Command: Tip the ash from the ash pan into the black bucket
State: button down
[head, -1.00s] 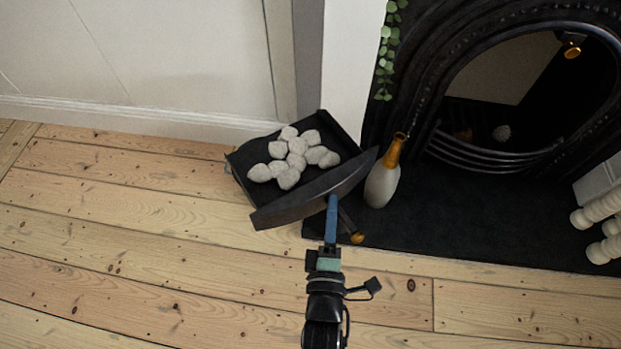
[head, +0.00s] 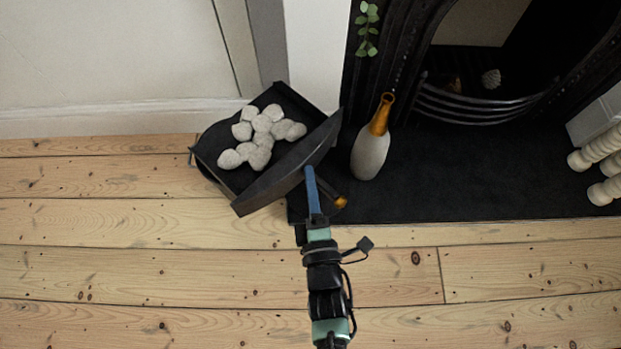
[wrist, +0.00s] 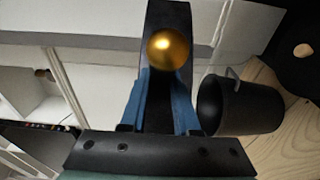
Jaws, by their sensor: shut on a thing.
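The black ash pan (head: 287,180) is held above the floor in the head view, its curved front plate toward me. Several pale grey lumps (head: 262,137) of ash lie in it. My gripper (head: 311,188) is shut on the pan at its front, beside the brass knob (head: 341,202). In the wrist view the blue fingers (wrist: 165,100) close on the dark pan front below the knob (wrist: 168,50). The black bucket (wrist: 250,107) shows right of the fingers in the wrist view, apart from them. In the head view I cannot make out the bucket; the pan may hide it.
A grey bottle-shaped vase (head: 371,155) with a golden neck stands close right of the pan on the dark hearth (head: 460,185). The fireplace (head: 480,105) is behind it, with turned pale pieces (head: 600,175) at the right. A white wall stands behind the pan. Floorboards (head: 120,270) at left are clear.

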aim_at(297, 172)
jog(key=shift+w+a+r+n+p, duration=0.1)
jog(key=shift+a+r+n+p, duration=0.3)
jog(key=shift+r+n+p, duration=0.35)
jog(key=shift+a+r+n+p, duration=0.4)
jog(key=shift+r+n+p, duration=0.1)
jog(key=shift+r, duration=0.3)
jog(key=shift+w+a+r+n+p, duration=0.1)
jog(key=shift+a+r+n+p, duration=0.3)
jog(key=shift+r+n+p, duration=0.3)
jog(key=shift+a+r+n+g+p, duration=0.4)
jog(key=shift+a+r+n, duration=1.45)
jog(key=shift+a+r, duration=0.55)
jog(key=a+r+n+h+b, duration=0.1)
jog(key=a+r+n+b, duration=0.1)
jog(key=a, duration=0.4)
jog(key=shift+r+n, duration=0.35)
jog(key=shift+n, duration=0.35)
jog(key=shift+w, duration=0.1)
jog(key=shift+b, duration=0.5)
